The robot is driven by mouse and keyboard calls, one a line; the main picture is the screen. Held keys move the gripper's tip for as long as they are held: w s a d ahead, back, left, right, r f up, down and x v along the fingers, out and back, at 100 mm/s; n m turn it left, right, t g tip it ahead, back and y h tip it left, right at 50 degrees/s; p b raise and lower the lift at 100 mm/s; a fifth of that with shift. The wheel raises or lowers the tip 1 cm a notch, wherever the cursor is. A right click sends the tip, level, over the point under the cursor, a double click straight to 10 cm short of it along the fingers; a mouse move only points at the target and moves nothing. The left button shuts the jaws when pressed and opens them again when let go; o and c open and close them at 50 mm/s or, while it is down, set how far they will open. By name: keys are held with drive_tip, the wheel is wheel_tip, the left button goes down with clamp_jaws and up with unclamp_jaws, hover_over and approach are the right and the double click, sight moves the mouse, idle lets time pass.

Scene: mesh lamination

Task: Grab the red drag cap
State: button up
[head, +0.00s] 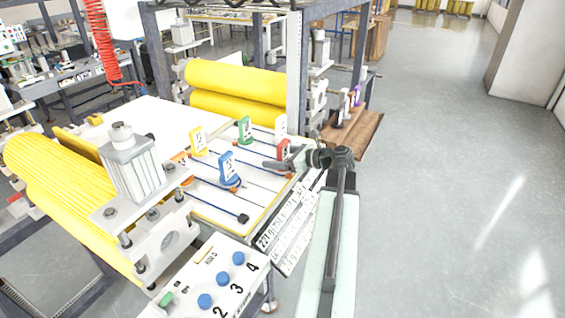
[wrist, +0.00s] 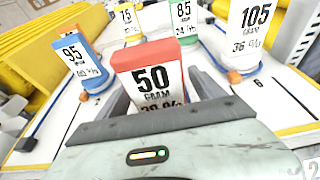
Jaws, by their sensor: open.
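The red drag cap (head: 284,147), with a white face reading 50 GRAM, stands on the white board of the machine. In the wrist view the red cap (wrist: 150,72) is large and close in front of my gripper (wrist: 162,92). The dark fingers are open, one on each side of the cap; I cannot tell whether either touches it. The cap's lower part is hidden behind the gripper body. In the head view my gripper (head: 272,164) reaches left over the board, just below the red cap.
A blue cap (head: 228,169), a yellow cap (head: 198,141), a green cap (head: 245,129) and a white cap (head: 281,124) stand close by on the board (head: 215,208). Yellow rollers (head: 235,82) lie behind. A control box (head: 215,275) is in front; the floor at right is clear.

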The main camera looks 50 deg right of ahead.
drive_tip(key=shift+w+a+f, duration=0.1)
drive_tip(key=shift+w+f, duration=0.05)
drive_tip(key=shift+w, duration=0.15)
clamp_jaws()
drive_tip(key=shift+r+p, duration=0.3)
drive_tip(key=shift+r, duration=0.05)
wheel_tip(320, 180, up, 4)
drive_tip(key=p, duration=0.4)
drive_tip(key=s+d, duration=0.8)
drive_tip(key=s, duration=0.5)
drive_tip(key=shift+s+d, duration=0.3)
drive_tip(key=shift+s, duration=0.05)
